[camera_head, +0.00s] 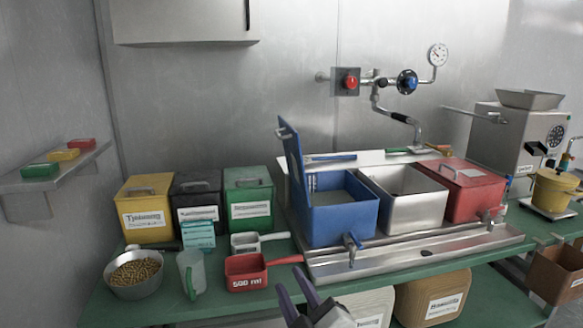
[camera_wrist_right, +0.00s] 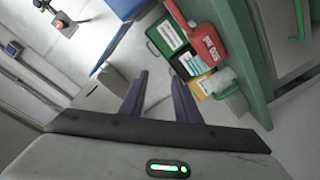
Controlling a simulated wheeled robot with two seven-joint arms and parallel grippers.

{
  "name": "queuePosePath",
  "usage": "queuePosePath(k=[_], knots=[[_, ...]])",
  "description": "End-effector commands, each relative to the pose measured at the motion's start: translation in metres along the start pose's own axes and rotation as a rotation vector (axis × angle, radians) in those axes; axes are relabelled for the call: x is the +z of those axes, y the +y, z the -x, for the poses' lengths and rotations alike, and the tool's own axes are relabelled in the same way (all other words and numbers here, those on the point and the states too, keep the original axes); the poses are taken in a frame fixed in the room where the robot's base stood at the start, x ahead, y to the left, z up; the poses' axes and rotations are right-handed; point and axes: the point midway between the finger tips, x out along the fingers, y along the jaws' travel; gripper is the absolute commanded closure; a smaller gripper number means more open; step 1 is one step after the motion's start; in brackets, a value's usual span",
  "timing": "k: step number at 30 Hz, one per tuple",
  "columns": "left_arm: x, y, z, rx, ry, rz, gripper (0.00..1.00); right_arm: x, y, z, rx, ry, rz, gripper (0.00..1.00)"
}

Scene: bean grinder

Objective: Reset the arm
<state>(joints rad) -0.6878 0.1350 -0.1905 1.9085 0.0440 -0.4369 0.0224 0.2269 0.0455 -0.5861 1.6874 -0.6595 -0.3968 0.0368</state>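My right gripper (camera_head: 293,280) shows at the bottom centre of the head view, with two purple fingers apart and nothing between them. It appears in front of the green table's (camera_head: 215,303) front edge, just right of the red 500 ml scoop (camera_head: 245,273). In the right wrist view the gripper (camera_wrist_right: 160,77) is also open and empty, with both fingers clear of the things beyond. The rest of my right arm is mostly out of the head view. My left gripper is not in view.
On the table stand a bowl of beans (camera_head: 135,273), a clear jug (camera_head: 191,272), a blue bin (camera_head: 340,215) with its lid up, a steel bin (camera_head: 408,205) and a red bin (camera_head: 470,190). A grinder (camera_head: 505,140) stands at the right. Cardboard-coloured containers (camera_head: 435,297) sit below.

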Motion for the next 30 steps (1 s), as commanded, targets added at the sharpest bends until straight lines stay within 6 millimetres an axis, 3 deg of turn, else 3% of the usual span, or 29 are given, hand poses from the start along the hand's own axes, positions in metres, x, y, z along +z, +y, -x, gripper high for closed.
queuePosePath(k=[1, 3, 6, 10, 15, 24, 27, 30], knots=[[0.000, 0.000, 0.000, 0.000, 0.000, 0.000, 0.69, 0.034, 0.002, 0.022, 0.001, -0.115, -0.084, 0.71], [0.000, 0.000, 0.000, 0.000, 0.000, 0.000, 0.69, 0.077, 0.002, 0.053, -0.006, -0.272, -0.193, 0.71], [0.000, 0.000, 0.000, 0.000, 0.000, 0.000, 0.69, 0.131, -0.004, 0.108, -0.032, -0.488, -0.331, 0.71], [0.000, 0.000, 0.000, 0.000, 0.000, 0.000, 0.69, 0.179, -0.019, 0.188, -0.089, -0.741, -0.479, 0.71], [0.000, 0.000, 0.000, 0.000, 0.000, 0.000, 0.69, 0.202, -0.035, 0.268, -0.164, -0.959, -0.592, 0.71], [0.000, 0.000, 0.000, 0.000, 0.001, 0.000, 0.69, 0.204, -0.051, 0.370, -0.284, -1.201, -0.694, 0.71], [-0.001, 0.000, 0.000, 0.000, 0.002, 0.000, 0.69, 0.200, -0.053, 0.400, -0.324, -1.269, -0.715, 0.71], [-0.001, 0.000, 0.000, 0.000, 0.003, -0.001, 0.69, 0.208, -0.065, 0.389, -0.321, -1.233, -0.723, 0.71]])
